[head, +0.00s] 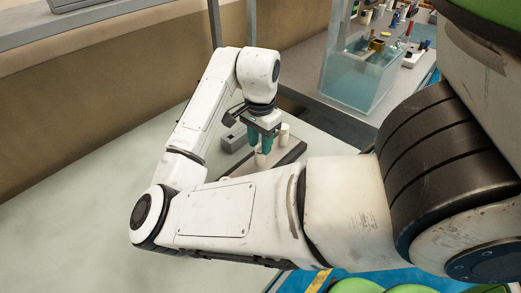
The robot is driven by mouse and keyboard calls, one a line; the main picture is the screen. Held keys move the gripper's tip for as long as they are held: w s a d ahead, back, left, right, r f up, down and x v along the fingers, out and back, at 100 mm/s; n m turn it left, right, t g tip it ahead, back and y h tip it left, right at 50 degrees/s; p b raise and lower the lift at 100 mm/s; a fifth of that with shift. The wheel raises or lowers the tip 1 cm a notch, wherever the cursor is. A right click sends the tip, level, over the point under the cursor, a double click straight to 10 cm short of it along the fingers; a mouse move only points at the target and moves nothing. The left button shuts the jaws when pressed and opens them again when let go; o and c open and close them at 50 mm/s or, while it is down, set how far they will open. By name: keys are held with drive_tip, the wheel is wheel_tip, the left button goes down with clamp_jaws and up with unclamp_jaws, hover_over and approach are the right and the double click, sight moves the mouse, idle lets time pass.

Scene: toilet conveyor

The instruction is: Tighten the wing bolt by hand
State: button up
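My gripper (261,147) points down over a dark flat base plate (285,160) on the pale table. Its two teal fingers are close together, above or around the top of a short cream cylinder (260,159). I cannot tell whether they touch it. A second cream cylinder (285,132) stands just right of the fingers. A grey block (234,138) lies to the left of the gripper. No wing bolt can be made out; it may be hidden by the fingers or too small to see.
The pale table (75,225) is clear at the left and front. A tan wall (90,100) runs behind it. A clear tank (358,75) with small items around it stands on a grey bench at the upper right. My arm hides part of the table's right side.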

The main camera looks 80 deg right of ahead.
clamp_jaws()
drive_tip(key=m+b, duration=0.1)
drive_tip(key=m, duration=0.3)
drive_tip(key=shift+m, duration=0.3)
drive_tip(key=shift+f+m+b, duration=0.1)
drive_tip(key=shift+m+b, duration=0.2)
drive_tip(key=shift+m, duration=0.2)
drive_tip(key=m+b, duration=0.1)
drive_tip(key=m, duration=0.2)
drive_tip(key=shift+m, duration=0.4)
drive_tip(key=shift+m+b, duration=0.4)
drive_tip(key=shift+m, duration=2)
drive_tip(key=shift+b, duration=0.3)
